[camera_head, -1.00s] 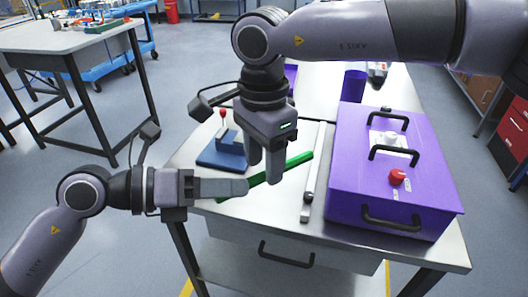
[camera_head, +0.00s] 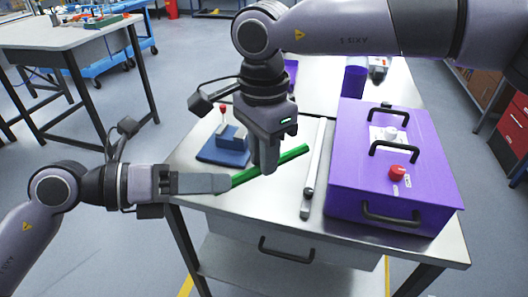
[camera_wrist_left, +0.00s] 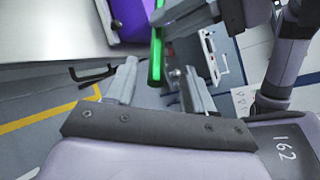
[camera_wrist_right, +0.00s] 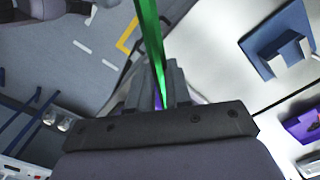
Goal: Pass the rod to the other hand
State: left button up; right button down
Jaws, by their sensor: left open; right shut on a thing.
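The green rod (camera_head: 292,155) is held above the near part of the table, tilted up to the right in the head view. My right gripper (camera_head: 265,172) is shut around its middle part. The rod also shows between the right fingers in the right wrist view (camera_wrist_right: 151,40). My left gripper (camera_head: 230,183) is at the rod's left end. In the left wrist view, the rod's near end (camera_wrist_left: 156,65) lies between the open left fingers (camera_wrist_left: 158,75), with gaps on both sides. In the head view, the left fingers partly hide that end.
A purple box (camera_head: 350,190) with black handles and a red knob stands on the table's right side. A pale bar (camera_head: 314,170) lies left of it. A blue fixture (camera_head: 222,157) with a red-tipped lever stands behind my grippers. A purple cup (camera_head: 355,80) is farther back.

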pick_arm(q)
jog(key=v, duration=0.9)
jog(key=w+a+f+n+t+y, duration=0.25)
jog(key=f+n+t, duration=0.45)
jog(key=n, duration=0.7)
jog(key=w+a+f+n+t+y, duration=0.2)
jog(key=f+n+t+y, duration=0.35)
jog(key=n, duration=0.85)
jog(key=s+f+n+g+y, duration=0.1)
jog(key=s+f+n+g, duration=0.1)
jog(key=f, duration=0.5)
jog(key=s+f+n+g+y, duration=0.1)
jog(key=s+f+n, duration=0.4)
jog(key=s+f, duration=0.2)
jog(key=s+a+f+n+g+y, duration=0.1)
jog(key=s+f+n, duration=0.3)
jog(key=f, duration=0.5)
jog(key=shift+s+g+y, duration=0.35)
jog(key=shift+g+y, duration=0.25)
jog(key=shift+g, duration=0.25)
